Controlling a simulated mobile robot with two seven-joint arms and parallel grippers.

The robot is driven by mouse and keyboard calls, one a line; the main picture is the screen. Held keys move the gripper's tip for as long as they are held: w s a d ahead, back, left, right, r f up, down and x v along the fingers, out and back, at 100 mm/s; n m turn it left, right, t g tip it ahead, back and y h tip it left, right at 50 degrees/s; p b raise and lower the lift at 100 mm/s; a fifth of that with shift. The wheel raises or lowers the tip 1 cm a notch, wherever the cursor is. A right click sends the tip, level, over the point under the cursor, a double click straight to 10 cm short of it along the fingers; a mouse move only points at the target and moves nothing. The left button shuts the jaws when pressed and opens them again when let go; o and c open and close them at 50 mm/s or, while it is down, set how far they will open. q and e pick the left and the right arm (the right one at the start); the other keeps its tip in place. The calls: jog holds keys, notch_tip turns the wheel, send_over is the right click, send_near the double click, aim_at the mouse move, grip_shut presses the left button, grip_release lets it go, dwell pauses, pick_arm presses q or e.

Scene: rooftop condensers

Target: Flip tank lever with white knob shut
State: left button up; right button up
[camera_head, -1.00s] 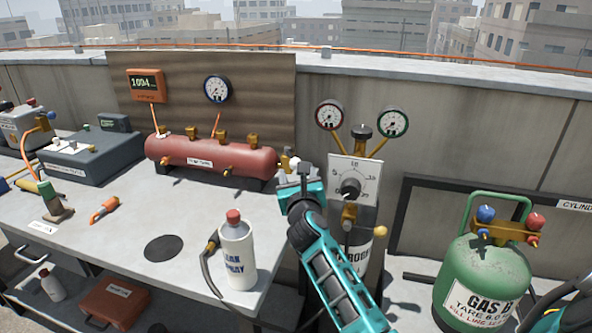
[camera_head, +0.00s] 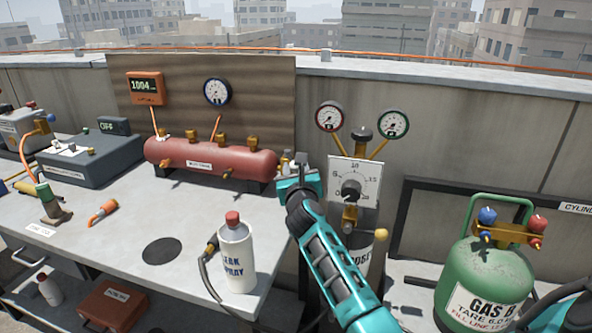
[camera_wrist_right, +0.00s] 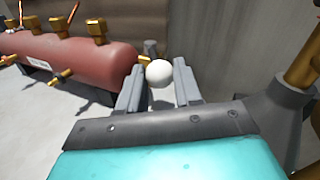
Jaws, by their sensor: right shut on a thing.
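The red tank (camera_head: 210,162) lies on its side on the grey bench, with several brass fittings on it. Its right end is close to my right gripper (camera_head: 294,167). In the right wrist view the white knob (camera_wrist_right: 159,72) sits between the two grey fingers, which are shut on it. The red tank (camera_wrist_right: 75,55) fills the upper left of that view. The lever's stem is mostly hidden by the knob and fingers. My left gripper is not in view.
A dial panel (camera_head: 370,181) with a brass valve stands just right of my right gripper. A white spray bottle (camera_head: 237,258) stands at the bench's front edge. A green gas cylinder (camera_head: 485,280) is at the right.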

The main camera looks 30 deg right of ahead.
grip_shut()
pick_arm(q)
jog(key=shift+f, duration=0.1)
pick_arm(e)
jog(key=shift+f, duration=0.1)
jog(key=shift+a+f+b, duration=0.1)
jog(key=shift+a+b, duration=0.05)
jog(key=shift+b, duration=0.2)
pick_arm(q)
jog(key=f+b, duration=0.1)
jog(key=b, duration=0.1)
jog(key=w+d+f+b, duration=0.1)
jog(key=b, duration=0.1)
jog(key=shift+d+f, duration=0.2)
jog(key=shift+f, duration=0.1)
pick_arm(e)
jog(key=a+m+g+h, duration=0.1)
jog(key=w+m+g+h, duration=0.1)
jog(key=h, duration=0.1)
jog(key=shift+a+m, duration=0.3)
jog(key=shift+a, duration=0.05)
